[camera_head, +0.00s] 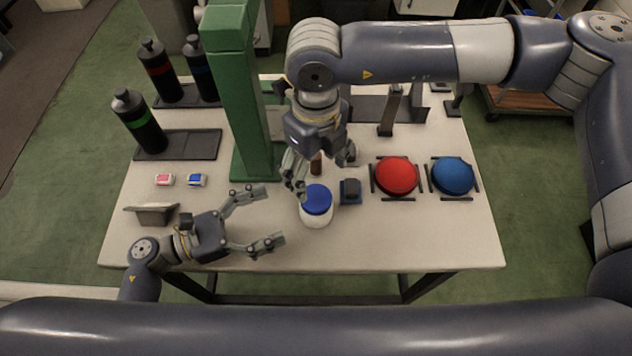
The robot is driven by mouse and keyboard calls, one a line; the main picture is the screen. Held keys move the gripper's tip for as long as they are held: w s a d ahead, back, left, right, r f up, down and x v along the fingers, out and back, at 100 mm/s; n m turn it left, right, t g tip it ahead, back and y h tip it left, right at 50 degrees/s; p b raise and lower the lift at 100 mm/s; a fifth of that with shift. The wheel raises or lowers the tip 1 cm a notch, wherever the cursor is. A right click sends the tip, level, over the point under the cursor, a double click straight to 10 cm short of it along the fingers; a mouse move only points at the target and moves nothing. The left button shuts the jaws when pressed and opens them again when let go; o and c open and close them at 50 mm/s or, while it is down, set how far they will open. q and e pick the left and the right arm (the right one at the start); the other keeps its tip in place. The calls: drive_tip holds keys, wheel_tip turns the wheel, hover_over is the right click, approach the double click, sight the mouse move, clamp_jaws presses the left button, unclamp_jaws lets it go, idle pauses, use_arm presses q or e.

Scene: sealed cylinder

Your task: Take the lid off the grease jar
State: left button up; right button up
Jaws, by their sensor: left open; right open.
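The grease jar (317,216) is white and stands upright near the middle front of the table. Its blue lid (316,199) sits on top. My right gripper (322,180) points down from above, just behind the lid, with its fingers apart. One finger overlaps the lid's back left edge in the picture; I cannot tell whether it touches. My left gripper (272,216) lies low over the table left of the jar, its fingers spread and pointing right toward the jar. It is empty, with a gap to the jar.
A green press-like column (240,100) stands behind my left gripper. Red (397,176) and blue (453,176) domes sit right of the jar, past a small dark block (350,191). Black bottles (139,121) stand at the back left. The table's front right (430,235) is clear.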

sight(301, 204)
use_arm(q)
drive_tip(key=shift+w+d, duration=0.15)
drive_tip(key=shift+d, duration=0.05)
use_arm(e)
drive_tip(key=shift+w+r, duration=0.1)
use_arm(q)
drive_tip(key=shift+d+r, duration=0.1)
drive_tip(key=shift+d, duration=0.3)
use_arm(e)
drive_tip(key=shift+s, duration=0.2)
use_arm(q)
drive_tip(key=x, duration=0.8)
drive_tip(key=shift+d, duration=0.1)
use_arm(e)
drive_tip(key=shift+s, duration=0.1)
use_arm(q)
drive_tip(key=shift+w+d, duration=0.1)
drive_tip(key=shift+d, duration=0.55)
use_arm(e)
drive_tip(key=shift+s+r, duration=0.1)
use_arm(q)
drive_tip(key=shift+c, duration=0.4)
drive_tip(key=c, duration=1.9)
clamp_jaws()
use_arm(e)
drive_tip(key=shift+s+a+m, duration=0.1)
drive_tip(key=shift+m, duration=2.1)
drive_tip(key=shift+f, duration=4)
